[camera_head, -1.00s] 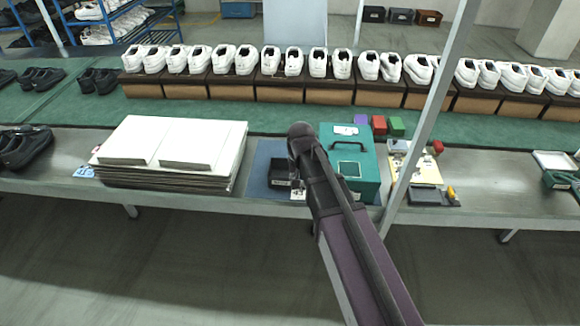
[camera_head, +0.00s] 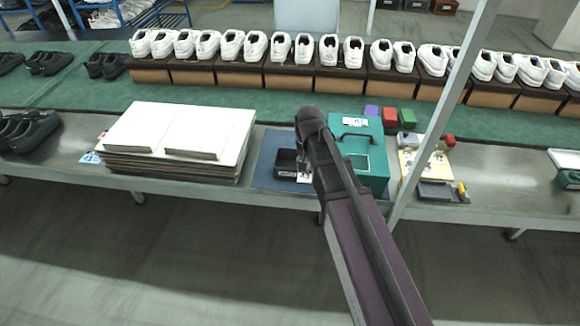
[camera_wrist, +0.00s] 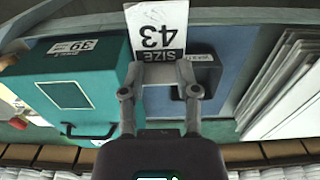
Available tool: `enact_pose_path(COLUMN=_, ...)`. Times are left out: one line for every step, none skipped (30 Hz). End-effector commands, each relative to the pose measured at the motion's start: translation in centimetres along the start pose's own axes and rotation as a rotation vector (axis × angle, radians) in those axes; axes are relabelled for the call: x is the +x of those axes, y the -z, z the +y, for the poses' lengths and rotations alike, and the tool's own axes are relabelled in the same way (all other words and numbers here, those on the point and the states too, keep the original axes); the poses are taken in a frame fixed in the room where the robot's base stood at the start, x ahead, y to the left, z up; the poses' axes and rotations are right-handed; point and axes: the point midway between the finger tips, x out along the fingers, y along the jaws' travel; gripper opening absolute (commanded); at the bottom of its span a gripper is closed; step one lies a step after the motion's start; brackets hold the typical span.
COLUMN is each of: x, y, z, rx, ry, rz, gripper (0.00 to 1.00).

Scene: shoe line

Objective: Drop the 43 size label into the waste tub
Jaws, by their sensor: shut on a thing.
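The white label (camera_wrist: 157,28) reads "SIZE 43", upside down in the wrist view. My gripper (camera_wrist: 162,74) is shut on its edge. In the head view a white bit of the label (camera_head: 304,176) shows beside my arm, which hides the gripper. The small black tub (camera_head: 284,165), with a white marking on its front, stands on the blue mat (camera_head: 264,172). In the wrist view the tub (camera_wrist: 208,75) is just right of the fingers, partly covered by them. The label appears apart from the tub, over the mat; its height is unclear.
A teal box (camera_head: 362,160) with a handle stands right of the tub; its label reads 39 in the wrist view. A stack of white boards (camera_head: 172,138) lies to the left. A slanted grey post (camera_head: 440,115) rises at the right. White shoes line the back.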

Motion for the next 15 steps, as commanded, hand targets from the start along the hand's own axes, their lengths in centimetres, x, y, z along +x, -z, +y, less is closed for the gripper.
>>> enact_pose_path(x=0.3, y=0.8, z=-0.2, rx=0.001, ry=0.000, rz=0.000, gripper=0.27)
enact_pose_path(x=0.4, y=1.3, z=-0.4, rx=0.001, ry=0.000, rz=0.000, gripper=0.27)
enact_pose_path(x=0.6, y=2.0, z=-0.6, rx=0.001, ry=0.000, rz=0.000, gripper=0.27)
enact_pose_path(x=0.7, y=2.6, z=-0.8, rx=0.001, ry=0.000, rz=0.000, gripper=0.27)
enact_pose_path(x=0.9, y=3.3, z=-1.0, rx=0.001, ry=0.000, rz=0.000, gripper=0.27)
enact_pose_path(x=1.1, y=4.3, z=-1.3, rx=0.001, ry=0.000, rz=0.000, gripper=0.27)
enact_pose_path(x=1.3, y=5.1, z=-1.5, rx=0.001, ry=0.000, rz=0.000, gripper=0.27)
enact_pose_path(x=1.5, y=5.9, z=-1.8, rx=0.002, ry=0.000, rz=0.000, gripper=0.27)
enact_pose_path(x=1.8, y=7.1, z=-2.1, rx=0.002, ry=0.000, rz=0.000, gripper=0.27)
enact_pose_path(x=2.0, y=8.0, z=-2.4, rx=0.002, ry=0.000, rz=0.000, gripper=0.27)
enact_pose_path(x=2.2, y=8.8, z=-2.7, rx=0.002, ry=0.000, rz=0.000, gripper=0.27)
enact_pose_path(x=2.5, y=10.0, z=-3.1, rx=0.002, ry=0.000, rz=0.000, gripper=0.27)
enact_pose_path(x=2.7, y=10.8, z=-3.3, rx=0.002, ry=0.000, rz=0.000, gripper=0.27)
enact_pose_path(x=2.9, y=11.6, z=-3.6, rx=0.002, ry=0.000, rz=0.000, gripper=0.27)
enact_pose_path(x=3.1, y=12.6, z=-3.9, rx=0.002, ry=0.000, rz=0.000, gripper=0.27)
